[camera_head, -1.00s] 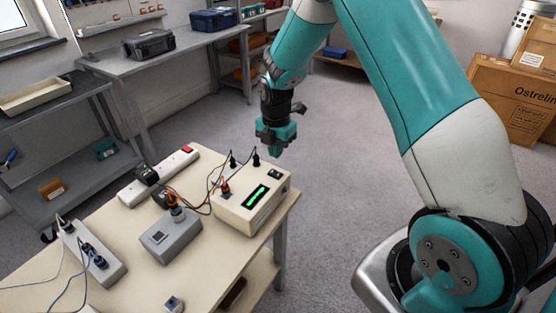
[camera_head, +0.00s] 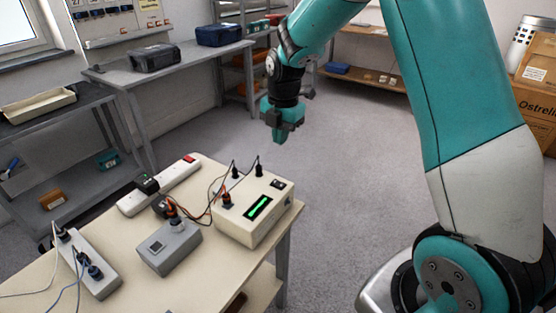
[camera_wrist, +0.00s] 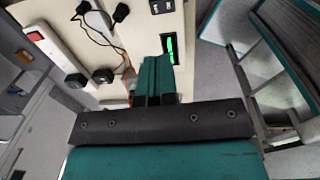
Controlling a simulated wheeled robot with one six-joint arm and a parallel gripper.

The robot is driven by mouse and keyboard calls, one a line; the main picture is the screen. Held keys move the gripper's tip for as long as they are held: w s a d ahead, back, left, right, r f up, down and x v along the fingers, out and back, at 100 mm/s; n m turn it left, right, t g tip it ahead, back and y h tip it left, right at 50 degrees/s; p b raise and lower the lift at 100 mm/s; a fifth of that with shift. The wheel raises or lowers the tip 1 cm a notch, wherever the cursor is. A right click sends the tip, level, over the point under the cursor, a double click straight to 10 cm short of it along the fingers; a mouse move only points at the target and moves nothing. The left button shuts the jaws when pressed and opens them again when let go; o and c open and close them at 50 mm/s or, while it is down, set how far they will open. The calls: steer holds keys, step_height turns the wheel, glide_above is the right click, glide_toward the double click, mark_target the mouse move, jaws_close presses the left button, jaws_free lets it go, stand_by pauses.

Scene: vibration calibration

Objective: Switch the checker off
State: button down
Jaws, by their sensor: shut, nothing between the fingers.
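The checker, which looks to be the cream box (camera_head: 238,226) with a lit green display (camera_head: 258,207), stands at the right end of the table. A black rocker switch (camera_head: 278,184) is on its top, near the display. In the wrist view the display (camera_wrist: 169,48) is partly behind the fingers, and the switch (camera_wrist: 162,6) shows at the top edge. My gripper (camera_head: 278,138) is shut and empty, pointing down. It is above the checker in the head view, apart from it. In the wrist view the shut teal fingers (camera_wrist: 154,75) overlap the checker's picture.
A grey box (camera_head: 170,249) with a plug, a white power strip (camera_head: 178,186) with a red switch and another strip (camera_head: 90,265) share the cream table. Cables run between them and up from the checker. Open floor (camera_head: 370,170) lies right of the table.

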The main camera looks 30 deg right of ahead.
mark_target(276, 181)
steer(key=shift+s+d+b, duration=0.15)
steer(key=shift+b, duration=0.25)
steer(key=f, duration=0.4)
steer(key=w+f+p, duration=0.1)
steer(key=f, duration=0.9)
steer(key=shift+w+a, duration=0.3)
steer(key=shift+a, duration=0.05)
steer(key=shift+d, duration=0.1)
